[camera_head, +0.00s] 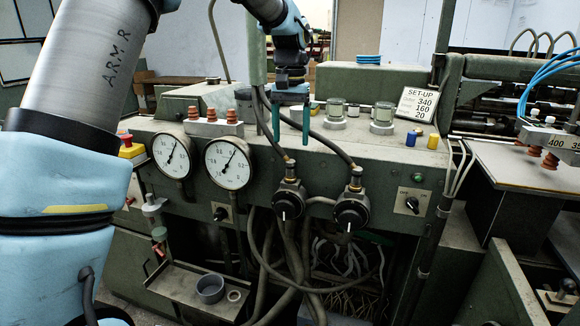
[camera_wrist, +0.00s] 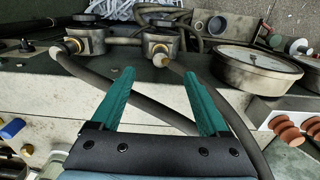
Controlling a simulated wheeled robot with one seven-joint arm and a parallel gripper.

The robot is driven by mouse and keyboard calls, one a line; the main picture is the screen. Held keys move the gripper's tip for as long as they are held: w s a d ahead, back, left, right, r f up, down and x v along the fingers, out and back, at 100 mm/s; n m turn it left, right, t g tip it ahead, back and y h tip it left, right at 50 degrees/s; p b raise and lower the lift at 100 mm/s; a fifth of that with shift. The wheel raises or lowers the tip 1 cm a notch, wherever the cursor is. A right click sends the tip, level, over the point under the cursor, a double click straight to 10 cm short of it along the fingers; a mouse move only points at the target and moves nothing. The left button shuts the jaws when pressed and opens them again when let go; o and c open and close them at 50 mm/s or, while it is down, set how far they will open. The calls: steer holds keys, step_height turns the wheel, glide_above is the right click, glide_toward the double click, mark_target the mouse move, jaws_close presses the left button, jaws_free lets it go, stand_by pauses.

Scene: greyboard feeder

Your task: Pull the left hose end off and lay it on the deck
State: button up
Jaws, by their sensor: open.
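The left hose end (camera_head: 290,164) sits on the left valve (camera_head: 288,200), a black knob block on the machine's front. Its dark hose rises behind my gripper. My gripper (camera_head: 291,140) is open, its teal fingers pointing down just above this end. In the wrist view, turned around, the left hose end (camera_wrist: 161,60) lies just beyond the fingertips of my gripper (camera_wrist: 159,76), with nothing gripped. The right hose end (camera_head: 356,172) is on the right valve (camera_head: 351,212); it also shows in the wrist view (camera_wrist: 63,48).
Two gauges (camera_head: 230,164) stand left of the valves. Red suction cups (camera_head: 211,115), glass-topped cylinders (camera_head: 382,115), a set-up sign (camera_head: 417,104) and small blue and yellow pieces (camera_head: 410,140) stand on the deck. Loose hoses hang in the opening below.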

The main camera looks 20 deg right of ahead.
mark_target(290, 160)
steer(key=shift+f+b, duration=2.2)
steer(key=shift+f, duration=2.1)
steer(key=shift+a+p, duration=0.1)
steer(key=shift+p, duration=0.3)
steer(key=shift+c, duration=0.2)
jaws_close()
steer(key=shift+r, duration=0.1)
steer(key=shift+r+p, duration=1.9)
steer(key=shift+r, duration=1.05)
